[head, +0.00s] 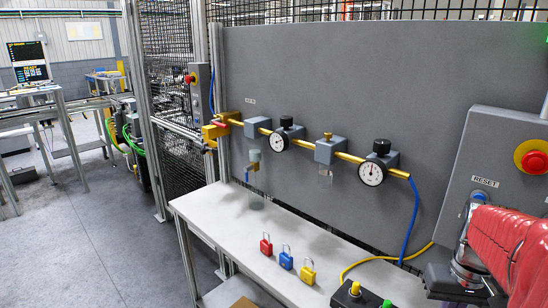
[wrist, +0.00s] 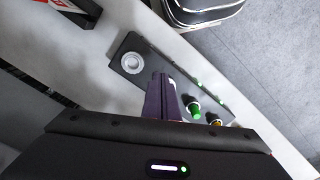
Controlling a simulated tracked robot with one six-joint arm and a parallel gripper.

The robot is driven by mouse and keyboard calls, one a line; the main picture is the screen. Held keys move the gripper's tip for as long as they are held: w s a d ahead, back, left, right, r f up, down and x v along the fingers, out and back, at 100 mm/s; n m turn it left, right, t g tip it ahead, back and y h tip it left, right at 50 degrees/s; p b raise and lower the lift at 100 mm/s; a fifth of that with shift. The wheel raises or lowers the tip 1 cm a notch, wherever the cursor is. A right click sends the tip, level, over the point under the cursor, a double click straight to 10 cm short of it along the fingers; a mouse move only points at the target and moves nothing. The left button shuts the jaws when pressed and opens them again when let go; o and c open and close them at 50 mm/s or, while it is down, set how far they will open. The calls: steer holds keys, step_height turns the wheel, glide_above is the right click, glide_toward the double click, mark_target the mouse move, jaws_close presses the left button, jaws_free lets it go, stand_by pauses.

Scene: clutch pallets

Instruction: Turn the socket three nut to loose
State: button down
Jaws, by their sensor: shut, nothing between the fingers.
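In the wrist view my gripper (wrist: 161,78) is shut and empty, its dark fingers over a dark plate (wrist: 150,44). A round silver fitting (wrist: 132,62) sits on that plate, up and left of the fingertips, apart from them in the picture. It may be a socket or a nut, but I see no number on it, so I cannot tell which is socket three. In the head view the fingers are not clear behind my red-sleeved arm at the lower right.
A green button (wrist: 195,108) and a yellow button (wrist: 215,120) stand right of the fingers. In the head view a white table (head: 225,212) holds red (head: 266,246), blue (head: 286,260) and yellow (head: 307,275) padlocks. A red stop button (head: 534,160) is at right.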

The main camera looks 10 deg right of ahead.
steer(key=w+a, duration=0.1)
steer(key=a+r, duration=0.1)
steer(key=shift+w+a, duration=0.4)
steer(key=shift+f, duration=0.1)
steer(key=shift+f, duration=3.4)
steer(key=shift+s+d, duration=0.4)
steer(key=shift+d, duration=0.4)
steer(key=shift+d, duration=0.55)
steer(key=shift+s, duration=0.25)
steer(key=shift+s, duration=0.25)
